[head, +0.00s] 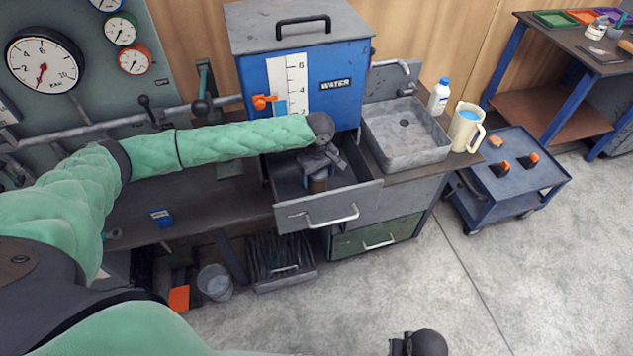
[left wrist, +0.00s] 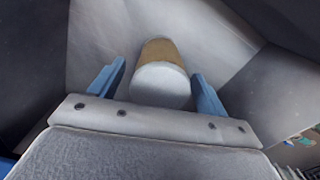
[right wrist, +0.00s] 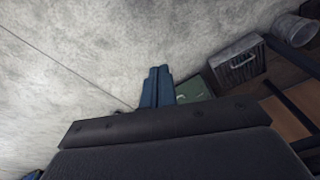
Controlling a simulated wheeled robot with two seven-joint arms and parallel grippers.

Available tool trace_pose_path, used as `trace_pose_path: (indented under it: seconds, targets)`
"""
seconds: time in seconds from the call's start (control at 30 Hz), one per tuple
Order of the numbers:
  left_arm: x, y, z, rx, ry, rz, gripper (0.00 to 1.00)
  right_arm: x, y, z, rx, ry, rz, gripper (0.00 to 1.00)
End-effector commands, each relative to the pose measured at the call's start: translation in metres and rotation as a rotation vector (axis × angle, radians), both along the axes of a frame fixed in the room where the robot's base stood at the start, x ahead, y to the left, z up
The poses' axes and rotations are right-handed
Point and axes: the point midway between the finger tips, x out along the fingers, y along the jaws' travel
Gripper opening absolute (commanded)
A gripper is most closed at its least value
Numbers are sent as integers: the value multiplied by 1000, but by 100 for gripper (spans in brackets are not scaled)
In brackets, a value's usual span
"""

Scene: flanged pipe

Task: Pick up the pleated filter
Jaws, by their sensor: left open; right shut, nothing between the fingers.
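The pleated filter (head: 318,184) stands in the open drawer (head: 365,191) under the blue water tank. In the left wrist view it is a short cylinder (left wrist: 161,82) with a pale round end and a tan side. My left gripper (head: 318,166) is over the drawer, right above the filter. Its blue fingers are open, one on each side of the filter, with gaps showing; I see no grip on it. The filter's lower part is partly hidden in the head view. My right gripper (right wrist: 158,72) is shut and empty above the bare floor, far from the drawer.
The blue water tank (head: 315,85) rises close behind the drawer. A grey sink (head: 405,130) is on the right, with a white bottle (head: 439,96) and a cream jug (head: 466,127). A small blue box (head: 161,217) sits on the left bench. The floor in front is clear.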

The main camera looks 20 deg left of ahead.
Motion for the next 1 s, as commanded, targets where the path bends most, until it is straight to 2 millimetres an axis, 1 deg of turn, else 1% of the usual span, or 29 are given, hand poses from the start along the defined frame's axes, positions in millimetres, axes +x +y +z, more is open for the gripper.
trace_pose_path:
  seconds: [0.13, 0.37, 0.4, 0.57, 0.6, 0.63, 0.67, 1.0]
  targets:
    - [-1, -2, -2, 0, 0, 0, 76, 0, 0, 9, 1, -1, 0, 0]
    - [-1, -2, -2, 0, 0, 0, 76, 0, 0, 11, 1, -1, 0, 0]
    - [-1, -2, -2, 0, 0, 0, 74, 0, 0, 11, 1, -1, 0, 0]
    - [-1, -2, -2, 0, 0, 0, 43, 0, 0, 11, 1, -1, 0, 0]
    - [-1, -2, -2, 0, 0, 0, 35, 0, 0, 11, 1, -1, 0, 0]
    - [-1, -2, -2, 0, 0, 0, 29, 0, 0, 11, 1, -1, 0, 0]
    - [-1, -2, -2, 0, 0, 0, 26, 0, 0, 11, 1, -1, 1, 0]
    - [-1, -1, 0, 0, 0, 0, 26, 2, 0, 12, 2, -7, 1, 0]
